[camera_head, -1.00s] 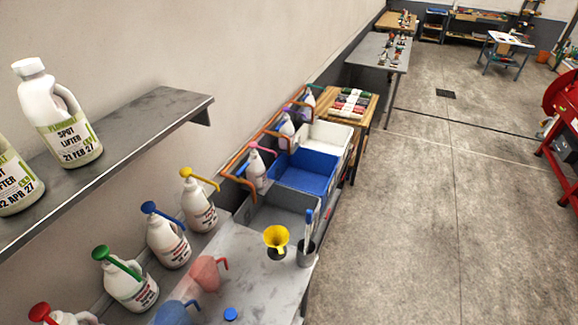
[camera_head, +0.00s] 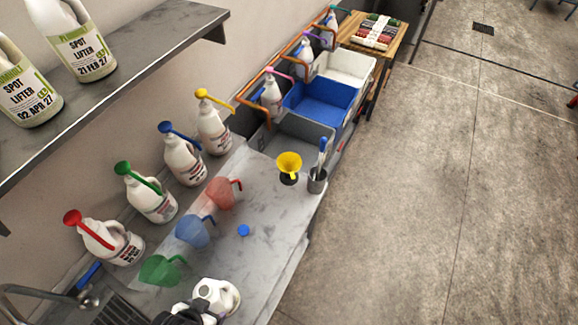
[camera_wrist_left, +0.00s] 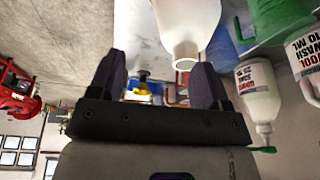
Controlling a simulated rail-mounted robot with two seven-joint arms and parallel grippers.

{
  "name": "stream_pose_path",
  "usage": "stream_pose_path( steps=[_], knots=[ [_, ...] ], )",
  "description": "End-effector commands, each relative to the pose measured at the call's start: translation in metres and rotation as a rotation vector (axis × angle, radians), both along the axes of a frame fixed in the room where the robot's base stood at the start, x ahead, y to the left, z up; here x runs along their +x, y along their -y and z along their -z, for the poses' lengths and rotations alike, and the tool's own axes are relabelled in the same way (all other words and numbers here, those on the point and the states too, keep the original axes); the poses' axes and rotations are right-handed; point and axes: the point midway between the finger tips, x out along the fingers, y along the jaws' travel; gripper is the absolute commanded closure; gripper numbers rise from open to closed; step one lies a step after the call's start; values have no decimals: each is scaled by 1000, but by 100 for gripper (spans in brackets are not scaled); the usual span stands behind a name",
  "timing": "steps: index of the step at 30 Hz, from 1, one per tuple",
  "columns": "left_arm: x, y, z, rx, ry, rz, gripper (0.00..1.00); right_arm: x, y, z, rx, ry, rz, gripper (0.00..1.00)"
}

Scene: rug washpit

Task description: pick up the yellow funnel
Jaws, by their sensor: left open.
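The yellow funnel (camera_head: 289,161) sits mouth up on a small black base, on the grey worktop (camera_head: 262,205) near its far right end. My left gripper (camera_head: 186,313) shows as a dark shape at the bottom edge of the head view, well short of the funnel. In the left wrist view its dark fingers (camera_wrist_left: 160,75) are apart. A small, partly hidden piece of the yellow funnel (camera_wrist_left: 142,90) shows between them, farther off. A white jug (camera_head: 216,295) stands right by the left gripper. My right gripper is not in view.
A grey cup with a blue-handled tool (camera_head: 317,180) stands just right of the funnel. Red (camera_head: 222,193), blue (camera_head: 195,231) and green (camera_head: 160,270) translucent jugs line the worktop. Bottles with coloured pumps stand behind. A shelf (camera_head: 120,65) overhangs at upper left.

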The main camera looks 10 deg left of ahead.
Motion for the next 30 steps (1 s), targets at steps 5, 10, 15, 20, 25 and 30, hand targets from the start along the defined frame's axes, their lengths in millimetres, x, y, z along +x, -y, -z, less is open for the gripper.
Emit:
stream_pose_path(
  steps=[5,10,15,20,25,30],
  knots=[
    [0,0,0,0,0,0,29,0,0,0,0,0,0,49],
    [0,0,0,0,0,0,29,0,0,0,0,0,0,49],
    [0,0,0,0,0,0,34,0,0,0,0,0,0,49],
    [0,0,0,0,0,0,49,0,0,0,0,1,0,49],
    [0,0,0,0,0,0,58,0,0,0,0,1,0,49],
    [1,0,0,0,0,1,58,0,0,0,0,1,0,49]
  ],
)
